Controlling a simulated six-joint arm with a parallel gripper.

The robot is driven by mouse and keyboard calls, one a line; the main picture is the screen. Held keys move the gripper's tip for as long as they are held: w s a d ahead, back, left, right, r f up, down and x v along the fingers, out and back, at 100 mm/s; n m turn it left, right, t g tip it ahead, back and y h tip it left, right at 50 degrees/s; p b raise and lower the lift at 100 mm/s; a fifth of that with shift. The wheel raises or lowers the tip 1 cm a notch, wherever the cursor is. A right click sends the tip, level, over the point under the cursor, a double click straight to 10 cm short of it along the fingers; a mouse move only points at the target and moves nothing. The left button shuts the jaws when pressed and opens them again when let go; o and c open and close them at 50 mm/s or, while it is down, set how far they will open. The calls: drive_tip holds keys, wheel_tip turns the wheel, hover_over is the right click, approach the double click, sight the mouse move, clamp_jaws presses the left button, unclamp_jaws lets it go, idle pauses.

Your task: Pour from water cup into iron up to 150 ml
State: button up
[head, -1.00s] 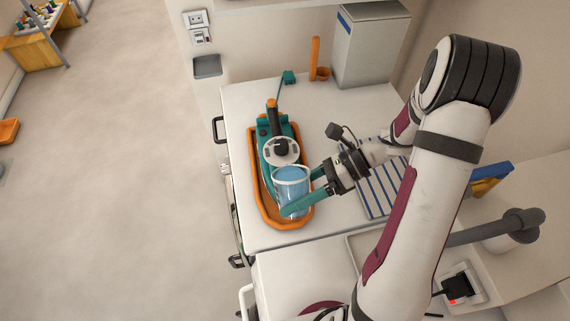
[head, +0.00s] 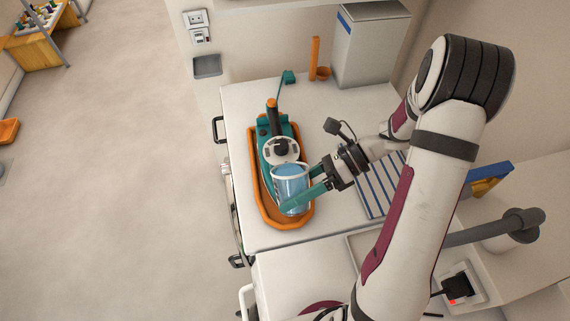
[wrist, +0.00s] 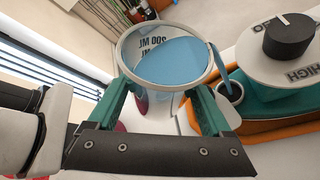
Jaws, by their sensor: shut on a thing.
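The water cup (head: 291,186) is a clear cup with a white rim, holding blue water. It is tilted toward the iron in the head view. My gripper (head: 303,196) is shut on the cup, with one teal finger on each side. The iron (head: 268,135) is teal with a dark handle and a white dial, just beyond the cup. Its dial (wrist: 288,38) and a small dark opening (wrist: 230,92) beside the cup rim show in the wrist view. A thin blue stream (wrist: 222,68) runs from the rim to that opening.
The iron sits in an orange tray (head: 254,196) on the white counter. A grey-white bin (head: 370,50) and an orange holder (head: 316,62) stand at the back. The counter's near part is clear.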

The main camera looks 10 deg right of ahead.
sight(299, 213)
drive_tip(key=shift+w+r+m+g, duration=0.2)
drive_tip(key=shift+r+m+g, duration=0.5)
idle(3.2)
